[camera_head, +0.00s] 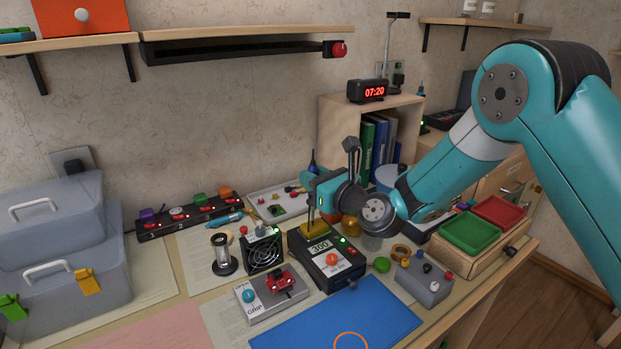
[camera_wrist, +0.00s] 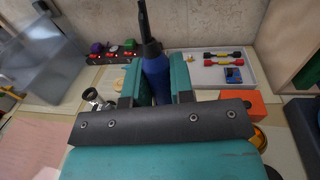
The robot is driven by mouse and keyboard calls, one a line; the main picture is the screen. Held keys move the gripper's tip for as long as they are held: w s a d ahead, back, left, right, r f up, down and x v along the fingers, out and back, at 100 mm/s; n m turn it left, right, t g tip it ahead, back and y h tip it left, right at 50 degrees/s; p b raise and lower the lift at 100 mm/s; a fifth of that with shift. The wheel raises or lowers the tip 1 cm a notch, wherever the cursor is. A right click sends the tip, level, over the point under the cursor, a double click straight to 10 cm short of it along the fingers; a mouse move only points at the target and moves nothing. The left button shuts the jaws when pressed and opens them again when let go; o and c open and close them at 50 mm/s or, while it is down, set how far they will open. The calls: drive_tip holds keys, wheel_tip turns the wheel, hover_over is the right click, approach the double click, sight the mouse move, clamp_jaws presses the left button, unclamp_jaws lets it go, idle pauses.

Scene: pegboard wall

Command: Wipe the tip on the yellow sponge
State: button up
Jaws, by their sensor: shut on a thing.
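The yellow sponge (camera_head: 316,231) sits on top of the black station with a "300" display (camera_head: 328,262), near the middle of the table in the head view. My gripper (camera_head: 317,190) is above the sponge and shut on a blue-handled iron (camera_head: 312,168). The iron is roughly upright, with its thin dark lower end pointing down at the sponge. I cannot tell whether the tip touches it. In the wrist view the blue handle (camera_wrist: 157,82) stands between the fingers, with a black end at the top. The tip and sponge are hidden there.
A black fan box (camera_head: 263,252) and a magnifier stand (camera_head: 222,255) are left of the station. A grey box with red parts (camera_head: 270,294) and a blue mat (camera_head: 340,318) lie in front. Green and red trays (camera_head: 470,231) are at right. A white tray (camera_head: 279,203) lies behind.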

drive_tip(key=shift+w+d, duration=0.2)
drive_tip(key=shift+d, duration=0.05)
drive_tip(key=shift+w+d, duration=0.1)
drive_tip(key=shift+d, duration=0.05)
drive_tip(key=shift+w+d, duration=0.1)
drive_tip(key=shift+d, duration=0.15)
drive_tip(key=shift+w+d, duration=0.1)
drive_tip(key=shift+d, duration=0.05)
drive_tip(key=shift+w+d, duration=0.15)
drive_tip(key=shift+d, duration=0.05)
drive_tip(key=shift+a+r+p, duration=0.1)
drive_tip(key=shift+p, duration=0.35)
